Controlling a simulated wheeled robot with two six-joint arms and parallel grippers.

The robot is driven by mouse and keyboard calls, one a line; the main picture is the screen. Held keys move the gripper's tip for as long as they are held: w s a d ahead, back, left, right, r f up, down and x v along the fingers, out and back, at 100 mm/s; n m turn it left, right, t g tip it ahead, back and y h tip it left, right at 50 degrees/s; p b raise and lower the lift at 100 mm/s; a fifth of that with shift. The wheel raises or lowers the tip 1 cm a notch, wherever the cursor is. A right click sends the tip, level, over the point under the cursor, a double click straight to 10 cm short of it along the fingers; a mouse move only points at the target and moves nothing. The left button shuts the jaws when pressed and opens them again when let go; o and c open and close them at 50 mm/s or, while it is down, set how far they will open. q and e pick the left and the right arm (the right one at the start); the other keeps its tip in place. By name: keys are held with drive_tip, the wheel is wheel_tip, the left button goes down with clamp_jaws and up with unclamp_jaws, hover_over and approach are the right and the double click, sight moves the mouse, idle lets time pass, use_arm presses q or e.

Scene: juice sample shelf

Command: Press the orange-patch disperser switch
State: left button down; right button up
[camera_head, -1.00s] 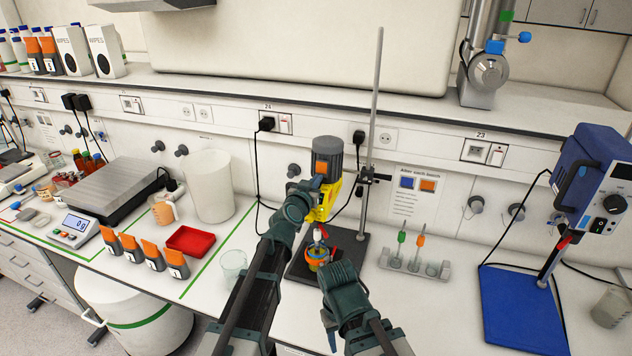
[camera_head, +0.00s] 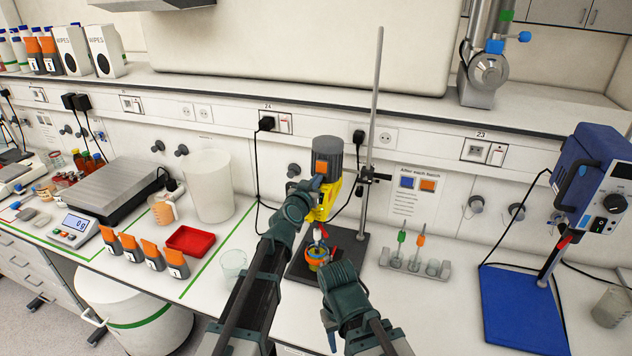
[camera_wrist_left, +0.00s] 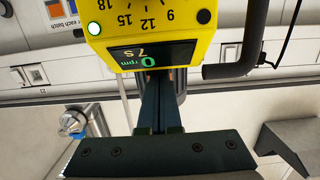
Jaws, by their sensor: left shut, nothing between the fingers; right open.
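The disperser has a grey motor (camera_head: 327,150) with an orange patch (camera_head: 321,167) and a yellow body (camera_head: 325,204). It hangs on a stand with a tall rod (camera_head: 373,95). My right gripper (camera_head: 329,326) is open, lower down near the stand.
A cup (camera_head: 318,257) with coloured contents stands below the disperser on the dark base (camera_head: 300,268). A tube rack (camera_head: 412,263) is to the right, a glass beaker (camera_head: 233,262) to the left. A blue stand (camera_head: 520,310) is at far right.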

sight(322, 161)
use_arm(q)
drive_tip(key=shift+r+p, duration=0.5)
drive_tip(key=shift+p, duration=0.1)
drive_tip(key=r+p, duration=0.3)
drive_tip(key=shift+w, duration=0.2)
drive_tip(key=r+p+v, duration=0.2)
drive_tip(key=p+v, duration=0.1)
drive_tip(key=v, duration=0.6)
drive_tip(key=shift+s, duration=0.2)
